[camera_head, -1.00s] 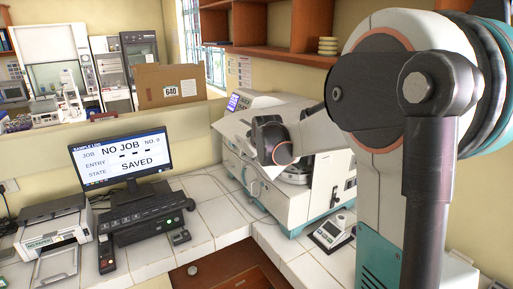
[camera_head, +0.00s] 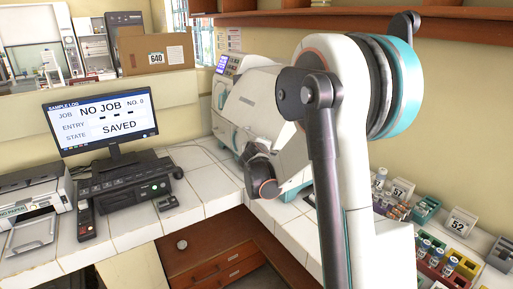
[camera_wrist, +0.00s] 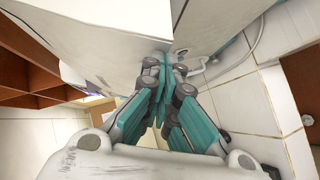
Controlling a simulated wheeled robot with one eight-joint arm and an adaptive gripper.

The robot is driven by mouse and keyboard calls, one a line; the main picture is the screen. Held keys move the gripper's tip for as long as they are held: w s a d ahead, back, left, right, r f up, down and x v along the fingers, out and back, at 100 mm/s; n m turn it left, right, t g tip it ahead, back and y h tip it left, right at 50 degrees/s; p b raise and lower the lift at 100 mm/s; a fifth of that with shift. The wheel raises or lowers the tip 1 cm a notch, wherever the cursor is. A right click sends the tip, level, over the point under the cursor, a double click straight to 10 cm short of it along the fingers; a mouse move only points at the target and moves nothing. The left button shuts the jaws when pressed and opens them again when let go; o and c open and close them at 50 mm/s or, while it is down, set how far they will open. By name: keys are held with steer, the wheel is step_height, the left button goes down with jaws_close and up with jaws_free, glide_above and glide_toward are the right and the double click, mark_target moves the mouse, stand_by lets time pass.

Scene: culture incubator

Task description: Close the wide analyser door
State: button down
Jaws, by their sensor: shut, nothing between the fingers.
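The white analyser (camera_head: 230,101) stands on the tiled bench at the back, with a teal lower trim. My arm covers most of its front in the head view. A broad, sloped white panel (camera_head: 255,103) on it looks like the wide door; how far it stands open is hidden. In the wrist view my gripper (camera_wrist: 166,62) is shut and empty, its teal fingers together. The fingertips are close to the lower edges of large white surfaces (camera_wrist: 110,35); I cannot tell whether they touch. The head view does not show the fingers.
A monitor (camera_head: 100,118) and a keypad unit (camera_head: 130,192) stand to the left. A printer (camera_head: 35,205) is at the far left. Sample racks (camera_head: 440,262) stand on the right bench. Wooden drawers (camera_head: 215,260) are below the bench corner. A shelf runs above.

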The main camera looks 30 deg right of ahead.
steer(key=shift+d+f+b, duration=0.75)
steer(key=shift+d+f, duration=0.35)
steer(key=shift+d, duration=0.2)
